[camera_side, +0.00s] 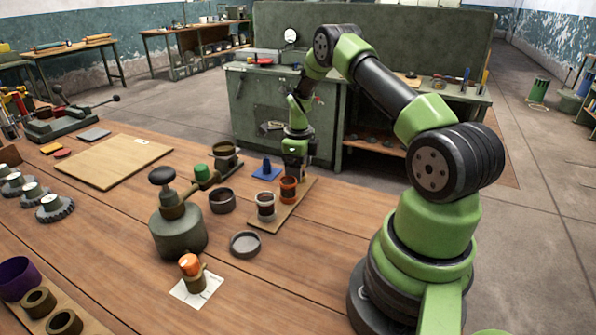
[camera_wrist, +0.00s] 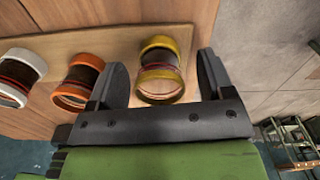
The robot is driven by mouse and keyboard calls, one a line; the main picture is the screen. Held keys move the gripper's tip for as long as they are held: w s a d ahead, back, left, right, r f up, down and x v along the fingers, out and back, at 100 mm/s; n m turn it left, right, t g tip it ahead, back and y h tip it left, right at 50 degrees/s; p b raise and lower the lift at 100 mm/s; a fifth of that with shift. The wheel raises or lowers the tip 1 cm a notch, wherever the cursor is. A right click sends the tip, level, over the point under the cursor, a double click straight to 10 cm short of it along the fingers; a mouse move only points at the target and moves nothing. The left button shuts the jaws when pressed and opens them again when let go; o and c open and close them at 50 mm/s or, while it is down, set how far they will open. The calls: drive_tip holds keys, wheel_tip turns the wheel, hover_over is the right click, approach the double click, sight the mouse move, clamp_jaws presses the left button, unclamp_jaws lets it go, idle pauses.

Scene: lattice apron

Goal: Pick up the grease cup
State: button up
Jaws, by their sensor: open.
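Three dark, see-through ringed cups stand in a row on a wooden board (camera_side: 276,214). The white-rimmed cup (camera_side: 265,207) is nearest the side camera, then the orange-rimmed cup (camera_side: 289,190). Both also show at left in the wrist view. The yellow-rimmed cup (camera_wrist: 158,72) shows between the fingers of my gripper (camera_wrist: 163,78), which is open; I cannot tell whether they touch it. In the side view my gripper (camera_side: 294,166) hides it. A small brass-coloured piece with an orange top (camera_side: 191,266) stands on a white card. I cannot tell which is the grease cup.
A dark oil can (camera_side: 178,231) with a knob stands left of the board. A shallow grey dish (camera_side: 245,244), a dark ring (camera_side: 222,200) and a blue piece (camera_side: 266,170) lie near it. The wooden table (camera_side: 310,285) is clear at the front right.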

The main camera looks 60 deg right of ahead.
drive_tip(key=shift+f, duration=0.5)
drive_tip(key=shift+c, duration=0.2)
drive_tip(key=c, duration=1)
drive_tip(key=shift+r, duration=0.15)
